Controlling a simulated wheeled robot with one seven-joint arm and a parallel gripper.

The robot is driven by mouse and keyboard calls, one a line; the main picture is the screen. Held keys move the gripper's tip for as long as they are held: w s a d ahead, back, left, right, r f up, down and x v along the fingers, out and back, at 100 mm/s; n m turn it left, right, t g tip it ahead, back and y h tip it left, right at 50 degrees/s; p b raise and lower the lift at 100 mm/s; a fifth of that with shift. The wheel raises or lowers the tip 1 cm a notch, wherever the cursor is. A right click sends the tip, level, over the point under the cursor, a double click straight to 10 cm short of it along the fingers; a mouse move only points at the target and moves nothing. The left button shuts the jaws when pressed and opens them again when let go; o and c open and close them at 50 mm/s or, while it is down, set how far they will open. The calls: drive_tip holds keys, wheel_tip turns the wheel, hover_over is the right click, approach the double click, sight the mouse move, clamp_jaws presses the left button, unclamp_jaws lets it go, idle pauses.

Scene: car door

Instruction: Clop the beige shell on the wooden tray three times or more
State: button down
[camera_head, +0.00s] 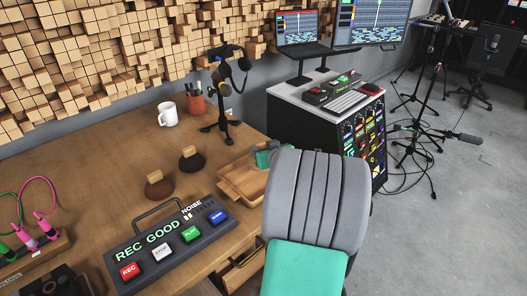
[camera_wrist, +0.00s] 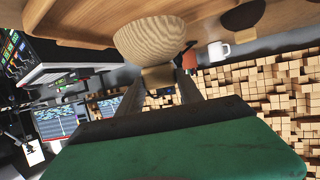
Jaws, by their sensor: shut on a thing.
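The beige shell (camera_wrist: 150,36), a half-round bowl shape with wood grain and a small wooden handle, shows close up in the wrist view. My gripper (camera_wrist: 162,80) is shut on its handle. The wooden tray (camera_head: 232,187) lies at the table's right edge in the head view, and its wood also shows along the top of the wrist view (camera_wrist: 75,22). My gripper is at the tray's back right in the head view (camera_head: 264,158). There my arm hides the shell and part of the tray. I cannot tell whether the shell touches the tray.
Two brown shells with wooden handles (camera_head: 160,186) (camera_head: 192,161) stand left of the tray. A button panel (camera_head: 172,240) lies in front. A microphone stand (camera_head: 222,110), a pen cup (camera_head: 196,103) and a white mug (camera_head: 168,115) are behind. A black cabinet (camera_head: 350,125) stands at right.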

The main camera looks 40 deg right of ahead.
idle(0.4)
wheel_tip(320, 180, down, 5)
drive_tip(key=b, duration=0.5)
drive_tip(key=shift+f, duration=0.2)
drive_tip(key=shift+r+p, duration=1.4)
drive_tip(key=shift+r, duration=1.35)
drive_tip(key=shift+f, duration=0.1)
